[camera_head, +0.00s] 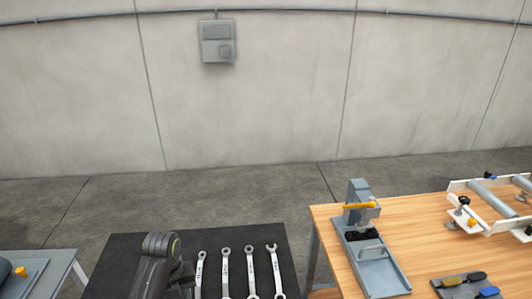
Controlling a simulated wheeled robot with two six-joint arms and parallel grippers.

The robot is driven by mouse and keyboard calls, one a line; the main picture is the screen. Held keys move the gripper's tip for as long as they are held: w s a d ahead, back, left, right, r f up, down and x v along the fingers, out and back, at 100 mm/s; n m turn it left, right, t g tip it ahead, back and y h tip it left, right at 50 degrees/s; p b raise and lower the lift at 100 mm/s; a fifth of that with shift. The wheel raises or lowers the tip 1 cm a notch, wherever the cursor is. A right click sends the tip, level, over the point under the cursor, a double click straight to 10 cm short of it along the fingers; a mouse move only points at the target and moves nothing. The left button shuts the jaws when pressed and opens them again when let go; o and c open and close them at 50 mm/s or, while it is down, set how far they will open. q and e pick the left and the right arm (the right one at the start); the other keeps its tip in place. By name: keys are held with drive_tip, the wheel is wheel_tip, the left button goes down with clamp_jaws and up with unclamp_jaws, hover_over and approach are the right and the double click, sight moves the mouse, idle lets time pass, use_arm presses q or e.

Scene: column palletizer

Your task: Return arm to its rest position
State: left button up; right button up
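A dark arm link of mine (158,265), with a rounded joint and a thin green ring, rises from the bottom edge left of centre. It stands in front of the black mat and hides part of it. I cannot tell for sure which arm it belongs to. Neither gripper's fingers show in the head view, so I cannot see what they hold.
Several silver wrenches (250,272) lie on a black mat (115,258). A wooden table (420,240) at right carries a grey fixture (380,270), a white-railed frame (462,187) and a grey tray with coloured handles (468,284). A grey bench (55,262) stands at left.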

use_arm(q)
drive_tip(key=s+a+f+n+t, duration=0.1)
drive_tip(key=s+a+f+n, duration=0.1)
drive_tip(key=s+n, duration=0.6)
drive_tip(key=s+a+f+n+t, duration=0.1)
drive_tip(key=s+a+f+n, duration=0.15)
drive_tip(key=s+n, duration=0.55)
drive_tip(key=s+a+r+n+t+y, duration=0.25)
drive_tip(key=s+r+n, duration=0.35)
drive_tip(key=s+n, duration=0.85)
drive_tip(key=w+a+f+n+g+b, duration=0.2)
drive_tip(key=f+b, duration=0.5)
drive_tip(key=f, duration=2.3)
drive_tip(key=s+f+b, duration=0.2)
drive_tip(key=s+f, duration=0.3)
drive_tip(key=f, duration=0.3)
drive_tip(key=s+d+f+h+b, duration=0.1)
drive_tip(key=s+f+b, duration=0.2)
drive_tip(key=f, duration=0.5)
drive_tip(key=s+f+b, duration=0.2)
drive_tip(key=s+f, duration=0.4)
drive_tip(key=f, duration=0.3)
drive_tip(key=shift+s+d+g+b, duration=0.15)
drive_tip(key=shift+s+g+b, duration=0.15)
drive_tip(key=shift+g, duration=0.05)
